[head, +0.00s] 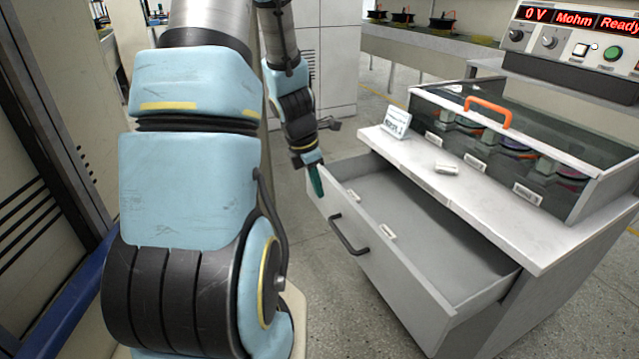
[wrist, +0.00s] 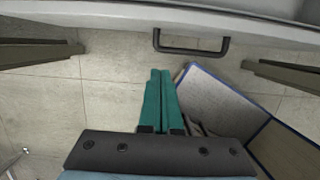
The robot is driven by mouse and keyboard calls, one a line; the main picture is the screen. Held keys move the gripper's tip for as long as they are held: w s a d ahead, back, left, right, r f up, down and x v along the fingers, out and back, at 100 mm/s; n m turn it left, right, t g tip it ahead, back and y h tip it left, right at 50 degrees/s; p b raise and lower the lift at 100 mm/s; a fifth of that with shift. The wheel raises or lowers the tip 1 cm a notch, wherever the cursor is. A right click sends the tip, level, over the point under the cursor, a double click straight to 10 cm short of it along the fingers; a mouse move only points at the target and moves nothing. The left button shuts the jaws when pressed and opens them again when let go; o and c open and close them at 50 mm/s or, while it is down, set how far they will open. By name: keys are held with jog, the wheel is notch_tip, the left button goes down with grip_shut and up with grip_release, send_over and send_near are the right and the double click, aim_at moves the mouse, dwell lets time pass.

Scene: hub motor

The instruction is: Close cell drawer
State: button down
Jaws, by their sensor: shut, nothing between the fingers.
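The cell drawer (head: 385,262) stands pulled well out of the white cabinet, its grey inside visible from above. Its dark bar handle (head: 346,238) is on the front panel. Small white labels lie or stick near the drawer's front edge. My gripper (head: 317,188), with green fingers, is shut and empty near the far left corner of the drawer front. In the wrist view the shut fingers (wrist: 160,72) point toward the drawer front (wrist: 95,17), with a gap of floor between. The handle (wrist: 190,47) is slightly right of the fingertips there.
A glass-lidded case with an orange handle (head: 488,110) stands on the cabinet top (head: 500,215), beside a small sign (head: 397,122). A meter panel (head: 580,45) is behind at the right. Blue-edged panels (wrist: 225,105) show below my gripper.

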aim_at(337, 198)
jog(key=shift+w+d+f+p, duration=0.2)
jog(key=shift+w+d+f, duration=0.2)
jog(key=shift+d+f, duration=0.45)
jog(key=shift+w+d+f+p, duration=0.15)
jog(key=shift+w+d+f, duration=0.25)
jog(key=shift+d+f, duration=0.5)
jog(key=shift+w+d+f+p, duration=0.2)
jog(key=shift+w+d+f, duration=0.2)
jog(key=shift+d+f, duration=0.45)
jog(key=shift+a+f, duration=0.15)
jog(key=shift+a, duration=0.05)
jog(key=shift+d, duration=0.15)
jog(key=w+d+p, duration=0.4)
jog(key=d, duration=0.4)
jog(key=w+d+p, duration=0.4)
jog(key=d+p, duration=0.1)
jog(key=d, duration=0.3)
jog(key=shift+d, duration=0.4)
